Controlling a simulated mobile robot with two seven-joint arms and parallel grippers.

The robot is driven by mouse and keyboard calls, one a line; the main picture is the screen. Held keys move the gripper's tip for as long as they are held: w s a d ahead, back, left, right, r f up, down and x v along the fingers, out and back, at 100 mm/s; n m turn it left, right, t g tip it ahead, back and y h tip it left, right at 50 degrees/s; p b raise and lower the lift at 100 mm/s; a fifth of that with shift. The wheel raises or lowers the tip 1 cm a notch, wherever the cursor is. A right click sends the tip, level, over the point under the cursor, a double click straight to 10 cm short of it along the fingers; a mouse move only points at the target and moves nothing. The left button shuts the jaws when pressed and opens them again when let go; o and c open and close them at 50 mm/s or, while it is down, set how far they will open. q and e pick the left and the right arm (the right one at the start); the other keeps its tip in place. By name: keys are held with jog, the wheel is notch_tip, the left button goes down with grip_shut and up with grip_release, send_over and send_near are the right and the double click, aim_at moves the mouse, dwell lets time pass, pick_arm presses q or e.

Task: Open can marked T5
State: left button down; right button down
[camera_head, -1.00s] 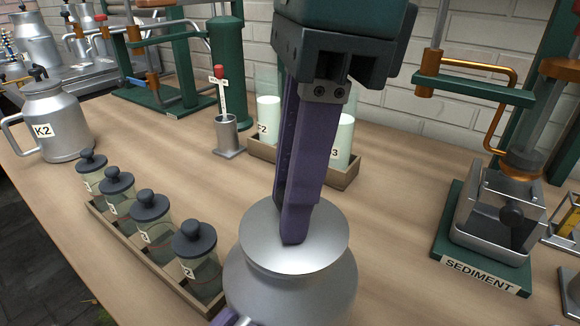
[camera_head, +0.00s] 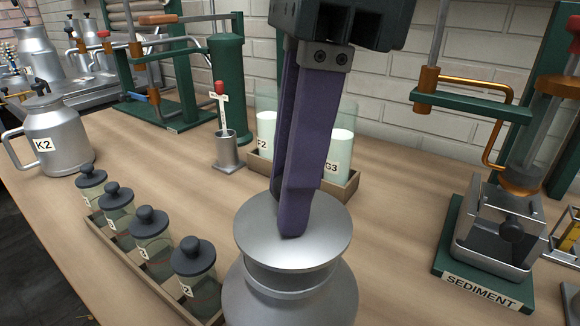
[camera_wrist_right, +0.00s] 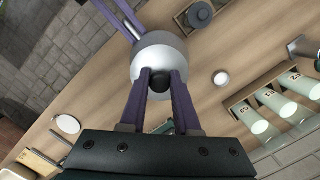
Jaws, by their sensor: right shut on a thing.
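A metal can (camera_head: 290,304) stands at the bottom centre of the head view; no T5 mark is visible. Its round silver lid (camera_head: 325,240) sits raised above the neck, with a gap at the front. My right gripper (camera_head: 291,228) comes down from above with purple fingers shut on the lid's dark knob (camera_wrist_right: 160,98), seen between the fingertips in the wrist view. The lid (camera_wrist_right: 160,55) hides most of the can there. My left gripper's purple fingers (camera_wrist_right: 128,20) reach the can's side in the wrist view; their tips are partly hidden.
A rack of several dark-lidded jars (camera_head: 152,238) stands left of the can. Can K2 (camera_head: 58,135) is further left. A tray with white cylinders (camera_head: 340,150) is behind, and the SEDIMENT stand (camera_head: 490,245) is at right. Bare wood (camera_head: 395,215) lies between.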

notch_tip(320, 180, up, 4)
jog(key=shift+f, duration=0.2)
pick_arm(q)
jog(key=c, duration=0.8)
grip_release()
jog(key=shift+o, duration=0.2)
jog(key=shift+s, duration=0.1)
pick_arm(e)
jog(key=shift+f, duration=0.2)
pick_arm(q)
jog(key=v, duration=1.2)
